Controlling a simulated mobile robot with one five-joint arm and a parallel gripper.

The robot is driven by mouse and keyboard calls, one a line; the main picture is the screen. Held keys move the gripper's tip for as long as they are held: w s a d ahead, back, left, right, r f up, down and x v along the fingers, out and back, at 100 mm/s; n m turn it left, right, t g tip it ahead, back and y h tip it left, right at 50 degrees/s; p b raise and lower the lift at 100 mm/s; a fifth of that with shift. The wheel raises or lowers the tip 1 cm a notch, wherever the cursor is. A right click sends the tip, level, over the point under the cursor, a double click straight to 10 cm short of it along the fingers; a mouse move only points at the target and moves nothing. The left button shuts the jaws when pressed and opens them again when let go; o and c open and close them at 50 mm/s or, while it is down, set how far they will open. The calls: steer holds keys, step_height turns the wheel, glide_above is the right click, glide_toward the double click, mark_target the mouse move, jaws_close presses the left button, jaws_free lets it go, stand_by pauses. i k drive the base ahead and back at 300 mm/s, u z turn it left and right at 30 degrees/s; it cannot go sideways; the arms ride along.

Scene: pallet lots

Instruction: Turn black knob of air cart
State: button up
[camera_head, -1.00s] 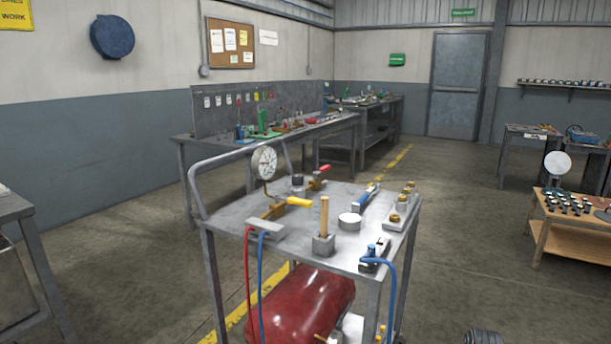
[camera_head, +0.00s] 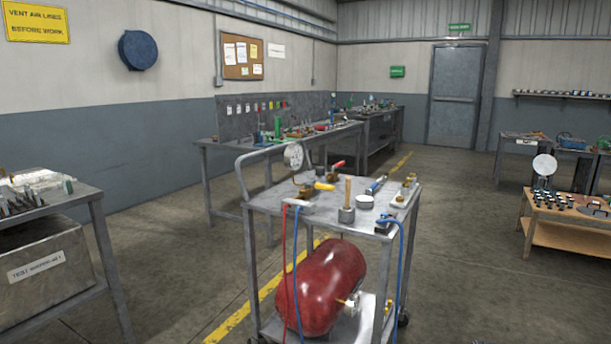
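The air cart (camera_head: 272,203) is a grey metal trolley in the middle of the view, with a push handle at its left. Its top carries a round white gauge (camera_head: 294,156), a yellow-handled valve (camera_head: 324,186), a red-handled valve (camera_head: 338,164) and a wooden-handled block (camera_head: 347,200). A small dark knob-like part (camera_head: 320,171) shows at the back of the top, beside the red handle; it is too small to tell its shape. A red tank (camera_head: 322,285) lies on the lower shelf. My gripper is not in view.
A grey bench (camera_head: 95,192) with a box below stands close at left. Long workbenches (camera_head: 205,146) line the back wall. A wooden table (camera_head: 555,213) with black knobs stands at right. Red and blue hoses (camera_head: 401,270) hang off the cart's front. Floor right of the cart is clear.

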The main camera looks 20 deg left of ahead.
mark_target(320, 171)
steer(key=u, duration=0.15)
steer(key=k, duration=0.15)
steer(key=u, duration=0.65)
steer(key=i, duration=0.4)
steer(key=u, duration=0.05)
